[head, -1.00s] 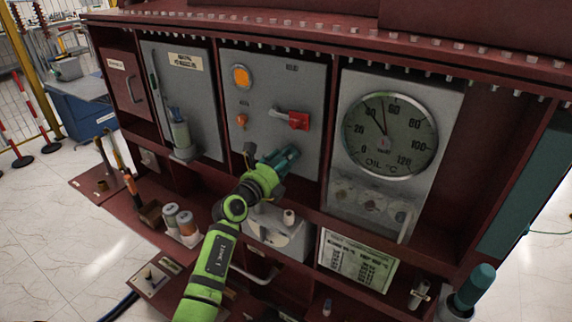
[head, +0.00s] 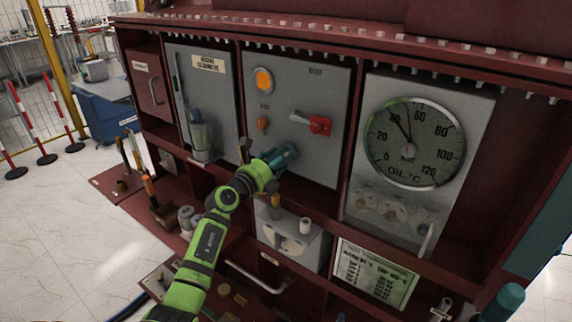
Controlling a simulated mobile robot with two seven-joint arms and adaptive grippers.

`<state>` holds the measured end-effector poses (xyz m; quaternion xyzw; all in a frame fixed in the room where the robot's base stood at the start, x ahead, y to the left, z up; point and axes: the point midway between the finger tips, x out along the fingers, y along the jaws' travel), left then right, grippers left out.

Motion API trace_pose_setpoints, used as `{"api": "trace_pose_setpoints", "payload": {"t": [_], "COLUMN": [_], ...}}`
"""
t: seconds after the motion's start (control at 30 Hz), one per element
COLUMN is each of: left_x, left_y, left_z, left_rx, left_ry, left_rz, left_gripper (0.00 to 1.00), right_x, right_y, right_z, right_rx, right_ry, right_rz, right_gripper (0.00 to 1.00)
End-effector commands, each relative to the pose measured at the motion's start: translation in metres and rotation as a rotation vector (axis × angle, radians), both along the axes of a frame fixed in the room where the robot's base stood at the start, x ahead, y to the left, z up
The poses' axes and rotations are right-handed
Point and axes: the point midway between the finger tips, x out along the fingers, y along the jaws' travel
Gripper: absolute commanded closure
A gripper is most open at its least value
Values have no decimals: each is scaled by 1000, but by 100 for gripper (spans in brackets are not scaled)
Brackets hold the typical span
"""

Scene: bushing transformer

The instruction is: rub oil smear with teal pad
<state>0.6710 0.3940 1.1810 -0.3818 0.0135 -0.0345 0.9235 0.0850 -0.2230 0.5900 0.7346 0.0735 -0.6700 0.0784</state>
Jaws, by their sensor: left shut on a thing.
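My left gripper (head: 266,168) reaches in front of the lower part of the grey middle panel (head: 309,92). It is shut on the teal pad (head: 281,156), which shows at its tip as a short teal block. The fingers are partly hidden by the green wrist. The pad is close to the panel face, below the red-handled switch (head: 319,125); I cannot tell whether it touches. My right gripper is not in view.
The round oil gauge (head: 414,143) is on the right panel. A teal cylinder (head: 507,300) stands lower right.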

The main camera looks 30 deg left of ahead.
Motion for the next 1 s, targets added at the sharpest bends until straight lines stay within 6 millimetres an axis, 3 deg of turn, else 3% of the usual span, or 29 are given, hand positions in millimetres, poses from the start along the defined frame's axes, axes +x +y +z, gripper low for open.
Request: {"api": "trace_pose_setpoints", "payload": {"t": [0.47, 1.0], "left_x": [-3, -55], "left_y": [5, 9], "left_z": [1, 1], "left_rx": [-1, 0], "left_ry": [1, 3], "left_rz": [-1, -1], "left_gripper": [75, 75], "right_x": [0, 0], "right_y": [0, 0], "right_z": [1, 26], "right_rx": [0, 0], "right_ry": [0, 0], "right_rz": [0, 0], "right_gripper": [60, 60]}}
